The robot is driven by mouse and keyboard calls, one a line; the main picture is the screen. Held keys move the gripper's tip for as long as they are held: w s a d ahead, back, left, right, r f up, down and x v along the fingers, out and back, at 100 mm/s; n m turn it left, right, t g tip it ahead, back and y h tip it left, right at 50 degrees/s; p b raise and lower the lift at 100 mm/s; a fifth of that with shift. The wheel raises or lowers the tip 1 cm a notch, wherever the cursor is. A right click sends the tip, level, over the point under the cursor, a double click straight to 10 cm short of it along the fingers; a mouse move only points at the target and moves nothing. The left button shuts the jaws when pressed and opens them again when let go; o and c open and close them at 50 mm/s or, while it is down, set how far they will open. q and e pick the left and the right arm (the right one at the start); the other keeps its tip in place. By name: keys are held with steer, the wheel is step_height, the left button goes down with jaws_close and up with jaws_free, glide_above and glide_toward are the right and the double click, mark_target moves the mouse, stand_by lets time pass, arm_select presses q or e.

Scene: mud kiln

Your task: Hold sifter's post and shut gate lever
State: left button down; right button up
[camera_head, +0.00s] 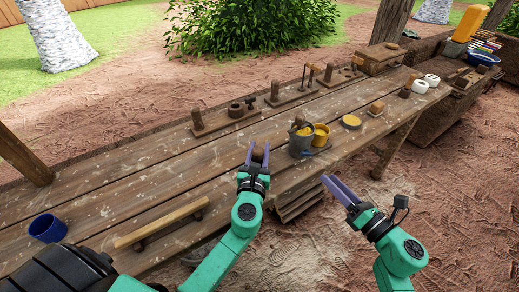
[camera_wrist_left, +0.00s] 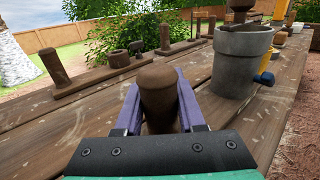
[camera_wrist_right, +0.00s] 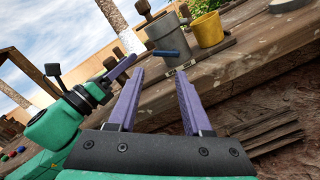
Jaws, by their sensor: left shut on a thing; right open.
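The sifter is a grey metal can (camera_head: 301,145) on a wooden board at the table's front edge. It also shows in the left wrist view (camera_wrist_left: 240,62) and the right wrist view (camera_wrist_right: 162,34). A round-topped brown wooden post (camera_wrist_left: 160,90) stands left of the can. My left gripper (camera_head: 258,150) is shut around this post, with one finger on each side. The blue gate lever (camera_wrist_right: 167,53) sticks out low on the can's side. My right gripper (camera_head: 333,186) is open and empty, in front of the table and apart from the lever.
A yellow cup (camera_head: 321,134) stands right beside the can. A blue mug (camera_head: 47,228) and a raised wooden bar (camera_head: 162,222) are at the table's left. Several boards with wooden posts line the back edge. Planks (camera_head: 300,200) lean below the front edge.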

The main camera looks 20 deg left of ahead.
mark_target(307, 154)
steer(key=shift+a+r, duration=0.1)
steer(key=shift+r, duration=0.05)
steer(key=c, duration=0.5)
steer(key=shift+w+a+r+n+g+y, duration=0.15)
steer(key=shift+a+r+n+g, duration=0.2)
steer(key=shift+r+n+g, duration=0.2)
steer(key=shift+s+a+r+n+g+y, duration=0.15)
steer(key=shift+a+r+n+g, duration=0.15)
steer(key=shift+n+g, duration=0.25)
jaws_close()
steer(key=shift+w+d+f+g+h, duration=0.1)
steer(key=shift+w+d+g+h, duration=0.1)
steer(key=shift+d+g+h, duration=0.3)
steer(key=shift+w+d+f+g+h, duration=0.1)
steer(key=shift+w+d+g+h, duration=0.15)
steer(key=shift+d+g, duration=0.3)
steer(key=x, duration=1)
